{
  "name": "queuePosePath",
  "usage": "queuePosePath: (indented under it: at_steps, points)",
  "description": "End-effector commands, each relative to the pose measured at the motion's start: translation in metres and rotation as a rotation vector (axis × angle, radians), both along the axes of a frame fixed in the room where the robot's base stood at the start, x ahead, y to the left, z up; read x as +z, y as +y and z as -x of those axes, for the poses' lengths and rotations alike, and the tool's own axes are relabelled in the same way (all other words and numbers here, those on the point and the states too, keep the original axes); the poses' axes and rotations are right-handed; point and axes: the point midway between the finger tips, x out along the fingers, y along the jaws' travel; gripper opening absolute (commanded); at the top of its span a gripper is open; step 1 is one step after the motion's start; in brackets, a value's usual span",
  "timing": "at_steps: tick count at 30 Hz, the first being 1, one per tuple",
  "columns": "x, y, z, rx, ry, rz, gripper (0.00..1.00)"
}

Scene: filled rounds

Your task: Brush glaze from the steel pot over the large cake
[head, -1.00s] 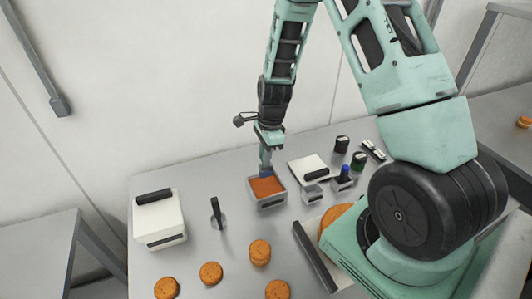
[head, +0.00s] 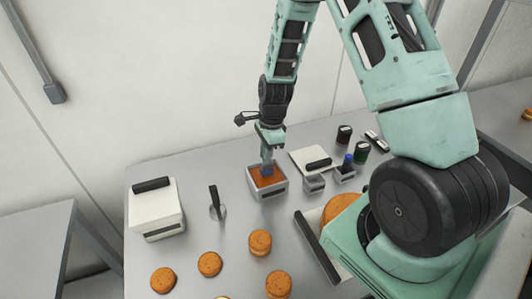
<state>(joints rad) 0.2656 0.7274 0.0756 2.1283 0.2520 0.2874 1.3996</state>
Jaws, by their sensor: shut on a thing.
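My gripper (head: 269,152) points down over a square steel tub (head: 268,193) of orange filling. It is shut on a narrow grey-blue tool, whose lower end reaches into the tub; the tool's shape is mostly hidden. I cannot tell which pot holds glaze. A large orange-brown cake (head: 337,206) lies on a pale board at right, partly hidden by my arm.
Several small rounds (head: 260,242) lie at the table's front. A white box with a black handle (head: 155,208) stands at left, beside an upright dark-handled tool (head: 215,203). A white lidded thing (head: 312,160) and dark jars (head: 344,134) are behind the pots. A long dark bar (head: 316,247) edges the board.

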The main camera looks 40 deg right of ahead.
Motion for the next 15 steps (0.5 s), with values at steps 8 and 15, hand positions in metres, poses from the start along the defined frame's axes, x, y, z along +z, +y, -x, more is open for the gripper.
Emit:
queuePosePath:
  at_steps: [8,15]
  points:
    - [-0.0008,0.0000,0.0000,0.000,0.000,0.000,0.00]
    - [-0.0035,0.0000,-0.0001,0.000,0.000,0.000,0.00]
